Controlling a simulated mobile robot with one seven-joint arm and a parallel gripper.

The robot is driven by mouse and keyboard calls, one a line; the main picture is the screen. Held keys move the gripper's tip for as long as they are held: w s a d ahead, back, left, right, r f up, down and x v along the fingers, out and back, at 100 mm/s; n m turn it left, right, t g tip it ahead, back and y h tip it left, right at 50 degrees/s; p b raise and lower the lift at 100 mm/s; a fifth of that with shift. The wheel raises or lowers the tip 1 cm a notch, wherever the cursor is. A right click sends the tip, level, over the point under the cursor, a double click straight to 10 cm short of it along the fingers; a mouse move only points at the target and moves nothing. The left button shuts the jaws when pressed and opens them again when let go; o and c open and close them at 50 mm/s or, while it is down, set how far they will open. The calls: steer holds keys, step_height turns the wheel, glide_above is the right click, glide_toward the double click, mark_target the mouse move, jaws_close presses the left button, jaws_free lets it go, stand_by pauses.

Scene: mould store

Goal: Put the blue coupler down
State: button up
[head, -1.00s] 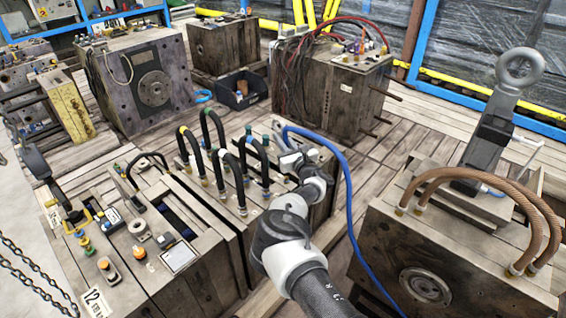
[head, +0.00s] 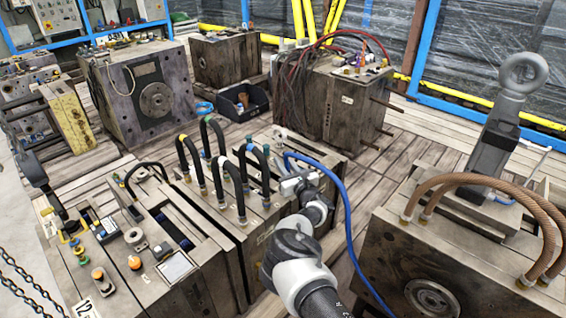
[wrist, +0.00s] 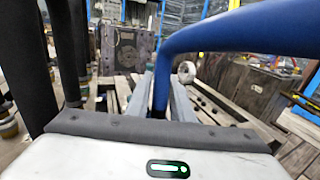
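The blue hose (head: 345,215) arcs from the right front up to my gripper (head: 290,184), which is over the right end of the middle mould block (head: 262,222). In the wrist view the blue hose (wrist: 230,32) bends over and runs down between the two grey fingers of my gripper (wrist: 161,100), with little space beside it. The blue coupler at the hose's end is hidden behind the gripper body and fingers. I cannot tell whether it touches the block's top.
Several black hoses (head: 240,178) stand on the block, close left of my gripper. A mould with brown hoses (head: 480,182) stands at the right. The left mould top (head: 140,262) carries small parts. Bare plank floor (head: 385,165) lies behind the blue hose.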

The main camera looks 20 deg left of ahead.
steer(key=shift+o, duration=0.9)
steer(key=p+v, duration=0.5)
steer(key=v, duration=0.7)
steer(key=shift+r, duration=0.35)
